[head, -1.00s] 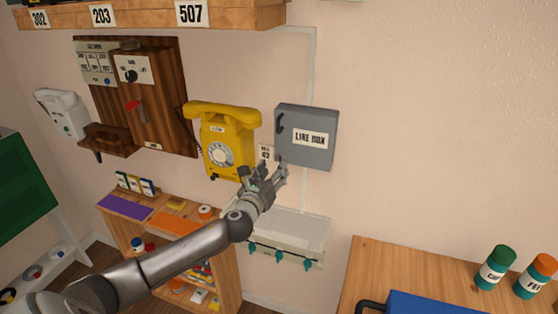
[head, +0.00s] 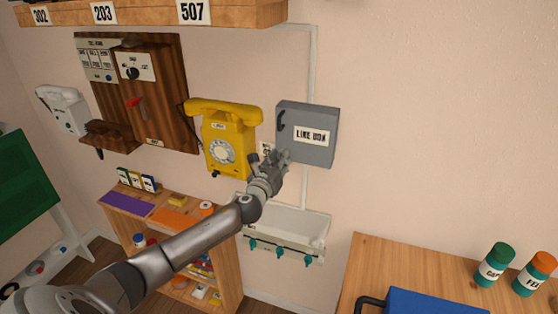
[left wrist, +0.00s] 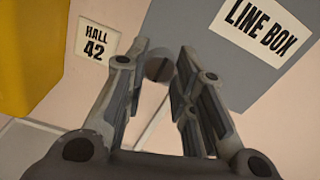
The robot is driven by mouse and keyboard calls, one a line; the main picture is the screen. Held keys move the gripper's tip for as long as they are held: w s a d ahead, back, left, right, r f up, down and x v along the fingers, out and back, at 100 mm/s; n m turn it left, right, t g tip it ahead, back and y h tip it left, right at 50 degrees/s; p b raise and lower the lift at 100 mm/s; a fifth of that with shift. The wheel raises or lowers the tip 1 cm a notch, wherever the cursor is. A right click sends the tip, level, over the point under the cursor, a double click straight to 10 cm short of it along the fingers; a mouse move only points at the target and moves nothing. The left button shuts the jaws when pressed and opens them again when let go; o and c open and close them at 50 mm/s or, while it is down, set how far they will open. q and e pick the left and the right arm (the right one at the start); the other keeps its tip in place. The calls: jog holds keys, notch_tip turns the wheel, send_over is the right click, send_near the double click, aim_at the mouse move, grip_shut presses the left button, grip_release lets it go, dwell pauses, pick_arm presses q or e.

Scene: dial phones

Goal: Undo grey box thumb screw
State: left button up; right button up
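The grey line box (head: 318,148) is mounted on the wall right of the yellow phone and also shows in the left wrist view (left wrist: 190,22). My left gripper (head: 283,156) is at the box's lower left corner, seen from the head. In the left wrist view, a round grey slotted thumb screw (left wrist: 158,69) shows between the two fingertips of this gripper (left wrist: 164,58). The fingers are apart, and I see no clear contact with the screw. From the head, the gripper hides the screw. My right gripper is not in view.
The yellow dial phone (head: 228,137) hangs close to the left of the gripper. A "HALL 42" tag (left wrist: 97,42) is on the wall between phone and box. A white tray with hooks (head: 300,222) is below. A wooden table (head: 358,262) stands at lower right.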

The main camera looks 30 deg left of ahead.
pick_arm(q)
jog(key=c, duration=0.4)
jog(key=shift+f+n+p, duration=0.1)
jog(key=shift+n+p, duration=0.2)
jog(key=shift+n, duration=17.4)
